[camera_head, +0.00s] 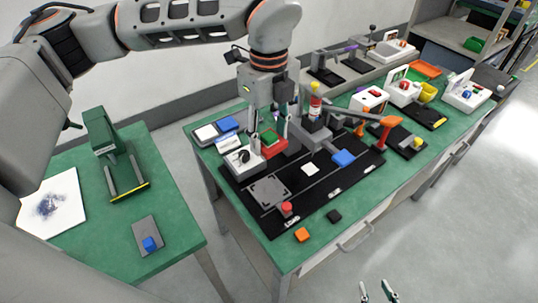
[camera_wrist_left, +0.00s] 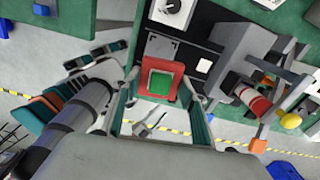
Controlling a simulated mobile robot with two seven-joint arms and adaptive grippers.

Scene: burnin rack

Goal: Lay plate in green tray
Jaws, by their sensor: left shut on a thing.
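My left gripper (camera_head: 265,118) hangs over the back left of the green-topped bench, fingers pointing down. In the left wrist view, a red square piece with a green middle (camera_wrist_left: 160,80) sits between its fingertips, and the gripper is shut on it. The same red and green piece (camera_head: 271,141) shows below the gripper in the head view. I cannot tell whether this is the plate or whether it touches the bench. A small green tray-like bin (camera_head: 474,44) is on the far shelf at the upper right. My right gripper (camera_head: 377,291) shows only its two separated fingertips at the bottom edge, open and empty.
A black board (camera_head: 312,190) with a grey square, a red knob and a blue block lies near the piece. A white box (camera_head: 243,159) stands close left of it. An orange-topped post (camera_head: 383,122) stands right. A second green table (camera_head: 185,235) is at the left, across a floor gap.

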